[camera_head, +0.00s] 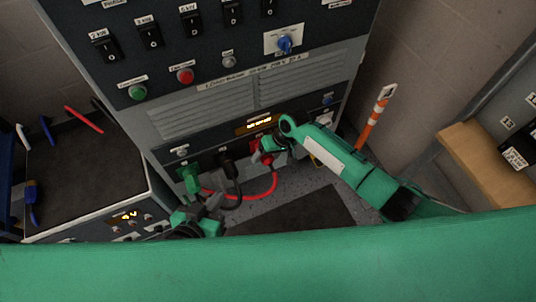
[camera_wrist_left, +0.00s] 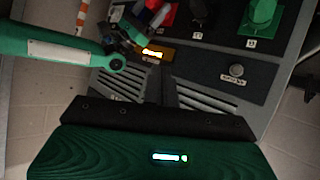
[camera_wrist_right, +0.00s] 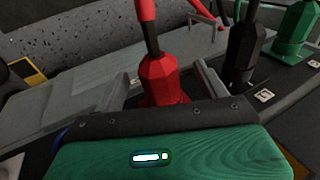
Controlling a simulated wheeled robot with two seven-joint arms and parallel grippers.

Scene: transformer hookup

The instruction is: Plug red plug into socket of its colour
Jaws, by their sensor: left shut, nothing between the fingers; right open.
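The red plug (camera_wrist_right: 165,80) stands upright at the red position of the cabinet's lower panel, with its red cable rising from its top. Its base is hidden behind my right gripper, so I cannot tell how deep it sits in the red socket. My right gripper (camera_head: 270,152) is open, with one finger on each side of the red plug in the right wrist view. The red socket surface (camera_wrist_left: 169,16) shows in part in the left wrist view. My left gripper (camera_wrist_left: 168,75) is shut and empty, away from the plugs.
A black plug (camera_wrist_right: 241,50) and a green plug (camera_wrist_right: 295,35) stand in a row beside the red one. The red cable (camera_head: 275,185) loops over the floor. A workbench (camera_head: 80,165) stands left; an orange-white post (camera_head: 376,115) stands right.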

